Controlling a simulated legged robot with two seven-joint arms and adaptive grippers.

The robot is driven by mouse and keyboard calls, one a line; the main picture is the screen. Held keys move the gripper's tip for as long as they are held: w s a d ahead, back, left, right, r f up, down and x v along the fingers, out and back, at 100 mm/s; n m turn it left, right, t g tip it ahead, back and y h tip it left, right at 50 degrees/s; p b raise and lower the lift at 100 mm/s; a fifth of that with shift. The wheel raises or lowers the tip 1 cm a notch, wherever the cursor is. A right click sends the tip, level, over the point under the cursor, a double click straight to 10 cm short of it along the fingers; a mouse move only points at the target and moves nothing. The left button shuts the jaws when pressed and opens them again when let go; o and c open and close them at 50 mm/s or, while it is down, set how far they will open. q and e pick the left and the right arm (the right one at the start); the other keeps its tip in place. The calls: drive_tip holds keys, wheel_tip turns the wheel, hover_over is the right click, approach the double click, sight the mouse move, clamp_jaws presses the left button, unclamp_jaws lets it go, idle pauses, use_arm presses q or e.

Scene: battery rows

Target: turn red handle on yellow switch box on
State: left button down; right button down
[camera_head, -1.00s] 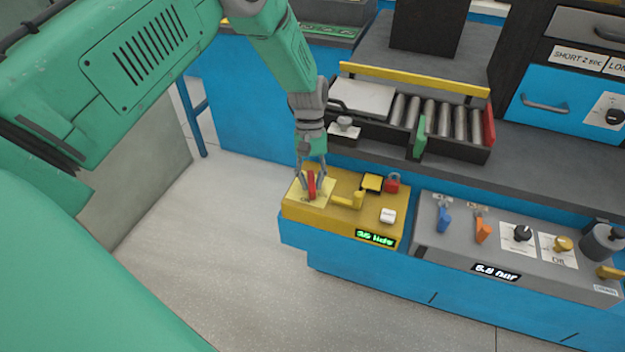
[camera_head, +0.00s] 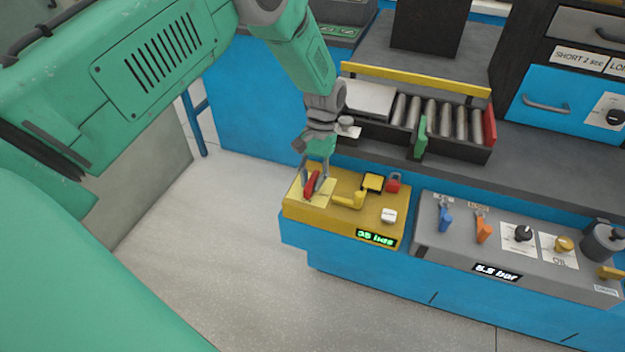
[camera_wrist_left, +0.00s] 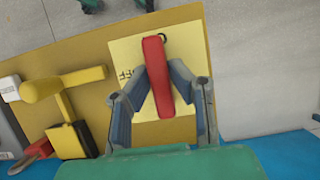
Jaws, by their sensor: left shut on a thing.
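The yellow switch box (camera_head: 335,215) stands on the blue base at the middle of the head view. Its red handle (camera_head: 311,184) rises from a pale yellow label plate (camera_head: 298,198) at the left end of the box. My left gripper (camera_head: 317,186) is shut on the red handle, with one finger on each side. In the left wrist view the red handle (camera_wrist_left: 157,75) lies between the fingertips of my left gripper (camera_wrist_left: 162,80). Part of the plate's lettering shows there, reading "FF"; the rest is hidden. My right gripper is out of view.
On the box top are a yellow lever (camera_head: 350,199), a red padlock (camera_head: 393,183) and a white button (camera_head: 388,215). A grey panel with knobs (camera_head: 500,220) stands to the right. A roller tray (camera_head: 430,120) lies behind. The floor at left is clear.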

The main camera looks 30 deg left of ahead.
sight(313, 177)
use_arm(q)
drive_tip(key=shift+w, duration=0.25)
drive_tip(key=c, duration=1.5)
unclamp_jaws()
drive_tip(key=shift+f, duration=0.1)
drive_tip(key=shift+a, duration=0.1)
drive_tip(key=shift+r, duration=0.2)
wheel_tip(313, 177, up, 9)
drive_tip(key=shift+w+r, duration=0.1)
drive_tip(key=shift+r, duration=0.1)
